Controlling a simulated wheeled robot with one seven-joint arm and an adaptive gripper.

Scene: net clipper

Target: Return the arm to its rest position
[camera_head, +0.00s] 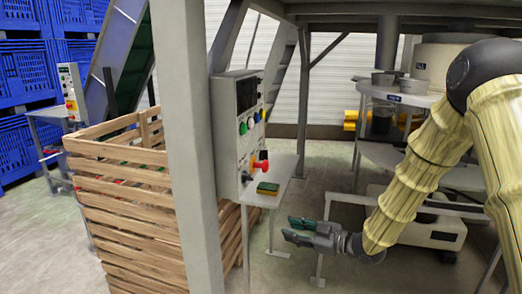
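My arm (430,170) comes in from the right of the head view, bent at a dark joint and covered in a pale yellow sleeve. My gripper (292,231) points left, in front of the legs of a small side table. Its two green-tipped fingers look apart, with nothing visible between them. It is lower than the small table top (283,183) and does not appear to touch it.
A grey post (184,150) stands left of a control panel (243,130) with a red knob. A green and yellow sponge-like block (267,188) lies on the small table. A slatted wooden crate (130,215) is at left. Round shelves (398,97) stand behind my arm.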

